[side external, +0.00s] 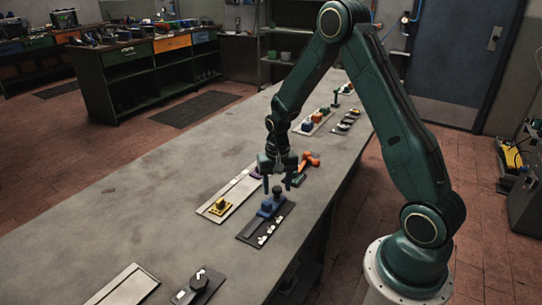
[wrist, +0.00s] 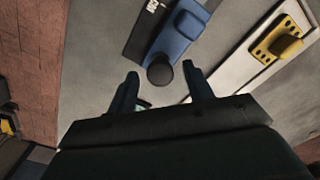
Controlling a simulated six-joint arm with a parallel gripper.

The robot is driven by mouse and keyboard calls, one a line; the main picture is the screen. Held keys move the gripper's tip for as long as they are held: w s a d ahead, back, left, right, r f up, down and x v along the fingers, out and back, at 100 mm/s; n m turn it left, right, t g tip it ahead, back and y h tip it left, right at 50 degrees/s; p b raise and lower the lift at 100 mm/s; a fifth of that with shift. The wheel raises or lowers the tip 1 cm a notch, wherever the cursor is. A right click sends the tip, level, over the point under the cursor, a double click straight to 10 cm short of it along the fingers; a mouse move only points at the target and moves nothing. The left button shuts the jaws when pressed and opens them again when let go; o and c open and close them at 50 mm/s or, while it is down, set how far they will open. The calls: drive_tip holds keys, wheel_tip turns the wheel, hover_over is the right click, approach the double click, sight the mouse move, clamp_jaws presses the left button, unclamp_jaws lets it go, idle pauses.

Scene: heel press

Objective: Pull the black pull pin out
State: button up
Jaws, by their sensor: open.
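The black pull pin (wrist: 160,71) shows a round dark knob at the near end of a blue block in the wrist view. In the side view its knob (side external: 277,190) stands up from the blue block (side external: 270,206), which sits on a dark plate (side external: 252,234). My gripper (side external: 277,184) is open and points down over the pin. In the wrist view its two fingers (wrist: 161,76) lie either side of the knob with gaps showing. I cannot tell how far the fingertips are above or around the knob. The pin's shaft is hidden.
A pale plate with a yellow block (side external: 220,205) lies just left of the dark plate. An orange-handled thing (side external: 309,160) lies behind my gripper. The table's left side is clear.

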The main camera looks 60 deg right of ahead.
sight(277, 188)
clamp_jaws()
drive_tip(key=shift+r, duration=1.1)
unclamp_jaws()
drive_tip(key=shift+r, duration=0.1)
wheel_tip(277, 188, up, 14)
drive_tip(key=shift+f, duration=0.2)
idle(0.5)
